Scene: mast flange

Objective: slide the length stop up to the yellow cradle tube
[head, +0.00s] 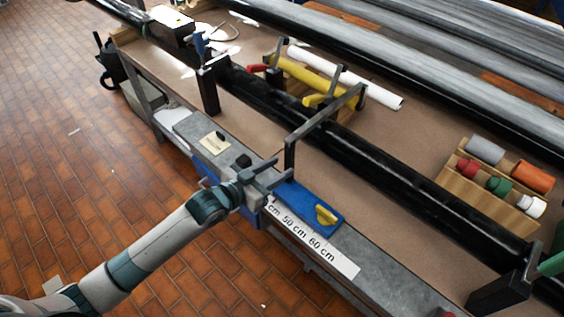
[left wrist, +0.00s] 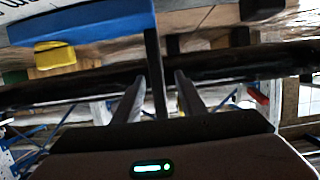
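The length stop is a blue sled (head: 304,204) with a yellow handle (head: 326,214) and a dark upright post (head: 290,156). A grey arm runs from the post over the black tube. The yellow cradle tube (head: 308,77) lies farther back, beyond the black tube, with the stop's arm end near its right end. My left gripper (head: 274,174) is at the post. In the left wrist view its fingers (left wrist: 160,85) are apart with the post (left wrist: 153,70) between them, and a gap shows on the right side. The blue sled (left wrist: 85,20) also shows there. My right gripper is not in view.
A ruler strip (head: 312,240) lies along the bench edge in front of the sled. A white tube (head: 345,78) lies behind the yellow one. A wooden rack (head: 487,185) with coloured plugs stands at right. A dark upright block (head: 208,91) stands left of the stop.

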